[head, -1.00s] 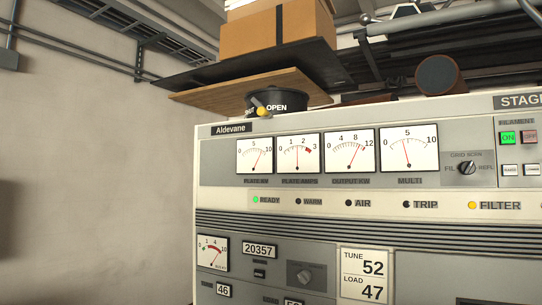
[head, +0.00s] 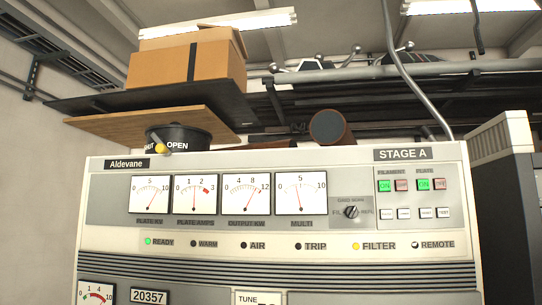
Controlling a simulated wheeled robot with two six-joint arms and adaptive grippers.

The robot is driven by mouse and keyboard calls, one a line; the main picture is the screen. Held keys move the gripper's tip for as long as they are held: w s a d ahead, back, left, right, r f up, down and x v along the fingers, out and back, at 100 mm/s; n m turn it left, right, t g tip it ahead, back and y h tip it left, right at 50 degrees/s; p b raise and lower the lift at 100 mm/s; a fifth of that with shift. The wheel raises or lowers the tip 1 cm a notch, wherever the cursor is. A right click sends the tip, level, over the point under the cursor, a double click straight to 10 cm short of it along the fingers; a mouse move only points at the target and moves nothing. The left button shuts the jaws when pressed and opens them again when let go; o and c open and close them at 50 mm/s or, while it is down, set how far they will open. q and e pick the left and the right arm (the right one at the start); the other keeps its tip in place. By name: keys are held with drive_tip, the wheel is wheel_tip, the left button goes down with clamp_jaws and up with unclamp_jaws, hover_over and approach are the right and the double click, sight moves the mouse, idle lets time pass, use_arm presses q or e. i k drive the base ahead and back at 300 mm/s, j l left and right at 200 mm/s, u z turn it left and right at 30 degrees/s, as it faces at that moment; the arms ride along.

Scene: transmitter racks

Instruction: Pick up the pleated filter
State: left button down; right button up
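No pleated filter can be made out in the head view. A cardboard box (head: 186,62) with a dark strap sits high up on a dark board (head: 160,100); what is inside it is hidden. The transmitter rack marked Aldevane, Stage A (head: 270,165) fills the lower middle, and its FILTER lamp (head: 356,246) glows yellow. Neither of my grippers is in view.
A wooden board (head: 140,125) lies under the dark board. A dark cabinet (head: 510,200) stands at the right. Pipes cross overhead.

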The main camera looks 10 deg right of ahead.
sight(509, 133)
drive_tip(key=z, duration=1.55)
drive_tip(key=i, duration=0.2)
drive_tip(key=i+l+u, duration=0.1)
drive_tip(key=l, duration=0.25)
drive_tip(key=i+l+u, duration=0.1)
drive_tip(key=i+l, duration=0.35)
drive_tip(key=l, duration=0.25)
drive_tip(key=i+l+u, duration=0.15)
drive_tip(key=l, duration=0.2)
drive_tip(key=i+l+u, duration=0.1)
drive_tip(key=l, duration=0.3)
drive_tip(key=i+l+u, duration=0.1)
drive_tip(key=l, duration=0.3)
drive_tip(key=i+l+u, duration=0.1)
drive_tip(key=l, duration=0.3)
drive_tip(key=i+l, duration=0.2)
drive_tip(key=l, duration=0.2)
drive_tip(key=u, duration=0.05)
